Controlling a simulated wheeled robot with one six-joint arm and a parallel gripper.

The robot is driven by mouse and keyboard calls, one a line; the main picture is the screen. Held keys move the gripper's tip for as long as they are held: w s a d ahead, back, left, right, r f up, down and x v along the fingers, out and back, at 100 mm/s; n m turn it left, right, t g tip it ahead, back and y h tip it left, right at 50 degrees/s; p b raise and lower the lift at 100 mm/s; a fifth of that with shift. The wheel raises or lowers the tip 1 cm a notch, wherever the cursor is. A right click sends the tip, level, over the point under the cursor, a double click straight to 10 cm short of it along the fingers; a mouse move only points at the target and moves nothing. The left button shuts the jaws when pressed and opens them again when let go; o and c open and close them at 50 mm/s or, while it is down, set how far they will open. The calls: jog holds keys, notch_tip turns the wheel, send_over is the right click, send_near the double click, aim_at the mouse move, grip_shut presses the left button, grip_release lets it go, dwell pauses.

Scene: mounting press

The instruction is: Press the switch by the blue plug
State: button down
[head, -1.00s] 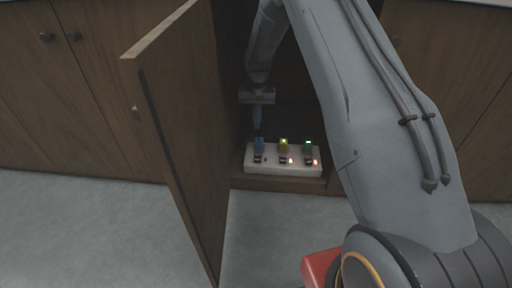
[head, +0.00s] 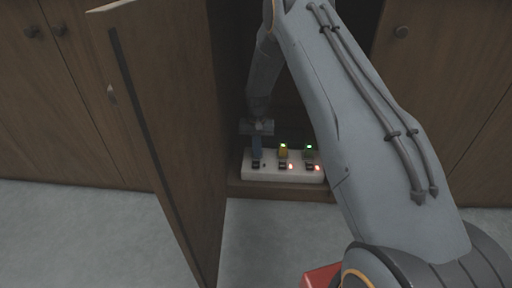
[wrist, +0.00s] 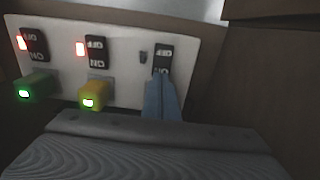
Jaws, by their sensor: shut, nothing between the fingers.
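The white power strip (head: 285,176) sits inside the cabinet, with three switches and plugs in a row. The switch by the blue plug (wrist: 163,53) is the dark rocker at the strip's left end in the head view (head: 256,165) and at the right in the wrist view. Its small light is dark. My gripper (wrist: 163,77) has its blue fingers shut and empty, tips at the lower part of this switch; I cannot tell whether they touch. In the head view my gripper (head: 256,157) points down there. The blue plug is hidden behind the fingers.
The yellow plug (wrist: 95,94) and green plug (wrist: 35,86) are lit, and the switches beside them have red lights. The open cabinet door (head: 170,130) stands close left of my arm. The cabinet's side wall bounds the strip's end.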

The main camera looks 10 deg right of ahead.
aim_at(256, 161)
jog(key=shift+f, duration=0.5)
jog(key=shift+f, duration=0.15)
dwell(0.3)
jog(key=shift+s+a+r+p, duration=0.2)
jog(key=shift+s+r+p, duration=0.2)
jog(key=shift+s+p, duration=0.4)
jog(key=shift+w, duration=0.2)
notch_tip(256, 161, up, 8)
jog(key=p, duration=0.3)
jog(key=shift+p, duration=0.3)
jog(key=shift+a+f, duration=0.1)
jog(key=shift+f, duration=0.05)
